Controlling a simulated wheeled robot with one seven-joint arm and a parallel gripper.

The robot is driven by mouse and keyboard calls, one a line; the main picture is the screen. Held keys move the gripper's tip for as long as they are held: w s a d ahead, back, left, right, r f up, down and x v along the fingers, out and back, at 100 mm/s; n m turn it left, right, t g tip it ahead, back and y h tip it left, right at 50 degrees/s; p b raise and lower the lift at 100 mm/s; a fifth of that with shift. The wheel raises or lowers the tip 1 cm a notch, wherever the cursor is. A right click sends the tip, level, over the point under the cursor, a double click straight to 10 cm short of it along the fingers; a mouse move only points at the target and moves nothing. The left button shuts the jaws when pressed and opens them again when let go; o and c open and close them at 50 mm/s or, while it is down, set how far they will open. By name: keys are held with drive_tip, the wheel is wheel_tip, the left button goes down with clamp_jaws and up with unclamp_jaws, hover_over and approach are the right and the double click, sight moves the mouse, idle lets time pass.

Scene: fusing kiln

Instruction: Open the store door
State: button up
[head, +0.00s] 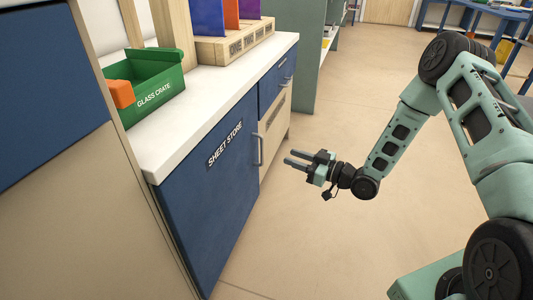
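The store door (208,193) is a blue cabinet front with white "SHEET STORE" lettering, below the white counter. It looks shut. Its grey bar handle (257,149) stands upright near the door's right edge. My gripper (291,157) is to the right of the handle, with its two fingers pointing left toward the cabinet. The fingers are apart with nothing between them. The gripper appears clear of the handle, though the exact distance is hard to tell.
A green glass crate (160,92) with an orange piece stands on the counter (200,95). Behind it a wooden rack (236,44) holds coloured sheets. Blue and cream drawers (275,118) adjoin the door. The floor (300,235) before the cabinet is clear. A tall blue and beige cabinet (70,180) stands at left.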

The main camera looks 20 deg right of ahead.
drive_tip(key=b+x, duration=0.3)
drive_tip(key=x, duration=0.7)
drive_tip(key=shift+b, duration=0.35)
drive_tip(key=shift+w+a, duration=0.1)
clamp_jaws()
